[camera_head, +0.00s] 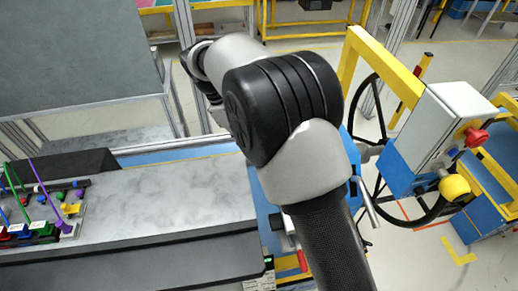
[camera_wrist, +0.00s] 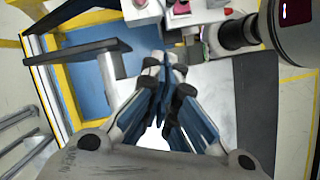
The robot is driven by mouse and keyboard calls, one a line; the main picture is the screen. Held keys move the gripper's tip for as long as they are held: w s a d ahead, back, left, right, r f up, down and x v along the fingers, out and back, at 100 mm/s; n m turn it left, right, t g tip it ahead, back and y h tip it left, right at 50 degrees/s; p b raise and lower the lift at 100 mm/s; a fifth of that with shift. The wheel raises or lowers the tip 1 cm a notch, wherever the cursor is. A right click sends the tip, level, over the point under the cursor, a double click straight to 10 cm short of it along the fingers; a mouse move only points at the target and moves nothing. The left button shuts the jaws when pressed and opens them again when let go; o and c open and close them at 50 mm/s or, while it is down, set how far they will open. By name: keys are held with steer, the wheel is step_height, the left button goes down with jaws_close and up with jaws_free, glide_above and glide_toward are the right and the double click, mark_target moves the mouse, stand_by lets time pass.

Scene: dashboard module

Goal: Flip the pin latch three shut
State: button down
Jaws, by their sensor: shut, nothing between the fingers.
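My gripper (camera_wrist: 163,64) shows in the wrist view with its blue-grey fingers drawn together and nothing between them. Just beyond the fingertips, at the top of the wrist view, is a pale fixture (camera_wrist: 143,11) with small red parts. I cannot tell whether any of these parts is pin latch three, or whether the fingertips touch the fixture. In the head view my arm covers the gripper and most of what lies behind it. A red part (camera_head: 302,261) shows low beside my arm there.
A grey panel (camera_head: 140,215) fills the lower left of the head view, with coloured cables and connectors (camera_head: 40,228) at its left end. A white control box (camera_head: 452,118) with a red knob and a yellow knob stands at the right, near a black wheel. A dark bar (camera_wrist: 80,52) lies left of the gripper.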

steer(key=d+f+b, duration=0.2)
steer(key=d+f, duration=0.5)
steer(key=f, duration=0.1)
steer(key=shift+s+d+b, duration=0.15)
steer(key=shift+s+b, duration=0.25)
steer(key=shift+s, duration=0.05)
steer(key=shift+s+d, duration=0.1)
steer(key=shift+s+n, duration=0.25)
steer(key=shift+n, duration=0.15)
